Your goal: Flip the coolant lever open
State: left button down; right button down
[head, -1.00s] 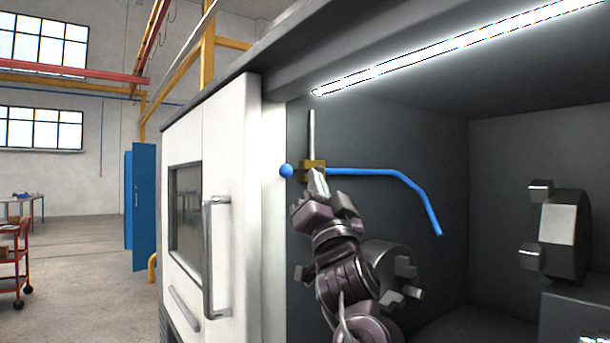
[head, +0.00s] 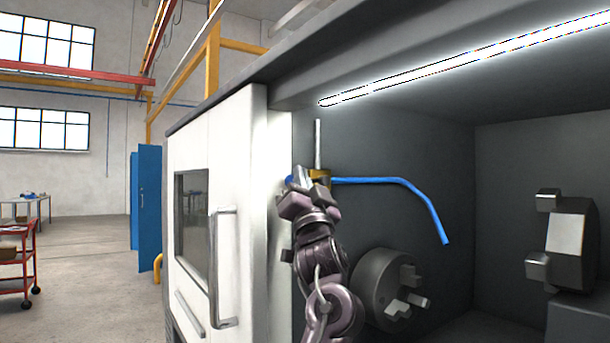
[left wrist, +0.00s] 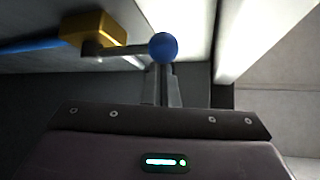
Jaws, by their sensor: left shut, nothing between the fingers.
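The coolant lever is a thin grey rod ending in a blue ball knob (left wrist: 163,46). It comes out of a brass valve block (left wrist: 95,32), which also shows in the head view (head: 321,175). In the head view the lever points left, and my left gripper (head: 299,174) hides most of it, leaving a sliver of the knob visible. My left gripper is shut and empty. In the left wrist view its fingers (left wrist: 163,86) reach up to just under the knob; I cannot tell whether they touch it. My right gripper is out of view.
A blue hose (head: 385,182) runs right from the valve, and a grey pipe (head: 317,143) rises above it. A chuck (head: 372,288) sits below on the dark wall. The white machine door (head: 245,150) stands close to the left of my gripper.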

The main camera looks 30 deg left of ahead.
pick_arm(q)
jog(key=shift+f+n+g+y, duration=0.1)
jog(key=shift+n+g+y, duration=0.2)
jog(key=shift+f+n+g+y, duration=0.2)
jog(key=shift+n+g+y, duration=0.8)
jog(key=shift+n, duration=0.5)
